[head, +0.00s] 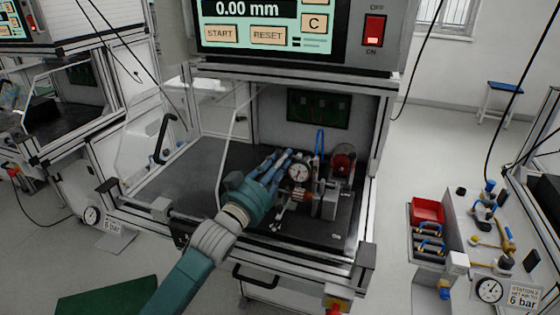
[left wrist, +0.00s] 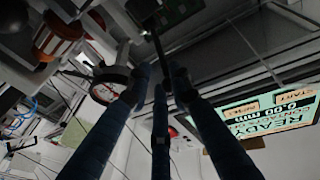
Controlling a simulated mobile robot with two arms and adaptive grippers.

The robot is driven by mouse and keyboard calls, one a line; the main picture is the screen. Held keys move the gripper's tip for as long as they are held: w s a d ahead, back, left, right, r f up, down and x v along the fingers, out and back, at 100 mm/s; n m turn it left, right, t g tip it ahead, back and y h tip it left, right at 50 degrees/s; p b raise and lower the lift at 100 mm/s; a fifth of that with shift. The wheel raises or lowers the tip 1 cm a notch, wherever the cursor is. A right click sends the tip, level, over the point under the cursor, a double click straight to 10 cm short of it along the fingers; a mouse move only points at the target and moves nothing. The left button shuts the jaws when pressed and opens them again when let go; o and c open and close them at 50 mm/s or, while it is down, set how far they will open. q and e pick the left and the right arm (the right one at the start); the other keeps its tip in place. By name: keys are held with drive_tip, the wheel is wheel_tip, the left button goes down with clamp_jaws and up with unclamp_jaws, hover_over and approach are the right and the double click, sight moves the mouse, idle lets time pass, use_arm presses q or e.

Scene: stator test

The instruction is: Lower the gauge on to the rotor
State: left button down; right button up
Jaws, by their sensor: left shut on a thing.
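The gauge (head: 298,173) has a round white dial and is inside the test station, close to the fingertips of my left gripper (head: 284,160). Its dial also shows in the left wrist view (left wrist: 108,88), left of the fingers. My left gripper (left wrist: 158,80) is shut on a thin dark bar (left wrist: 158,48) that seems to belong to the gauge; the fingers partly hide the hold. A copper-coloured part, seemingly the rotor (head: 301,194), lies just below the dial. It seems to show in the left wrist view too (left wrist: 58,38). I cannot tell whether gauge and rotor touch. My right gripper is not in view.
The station's frame and front rail (head: 300,251) surround the dark work surface (head: 185,183), which is clear on the left. A red round part (head: 343,160) and a grey block (head: 326,205) stand to the right. The screen (head: 262,27) above reads 0.00 mm.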

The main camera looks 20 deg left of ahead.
use_arm(q)
drive_tip(key=shift+f, duration=0.95)
drive_tip(key=c, duration=1.9)
unclamp_jaws()
drive_tip(key=o, duration=0.4)
drive_tip(key=shift+w, duration=0.2)
drive_tip(key=shift+c, duration=0.2)
drive_tip(key=shift+w, duration=0.25)
drive_tip(key=shift+s+r, duration=0.15)
drive_tip(key=shift+r, duration=0.3)
wheel_tip(320, 180, up, 9)
drive_tip(key=shift+r, duration=0.1)
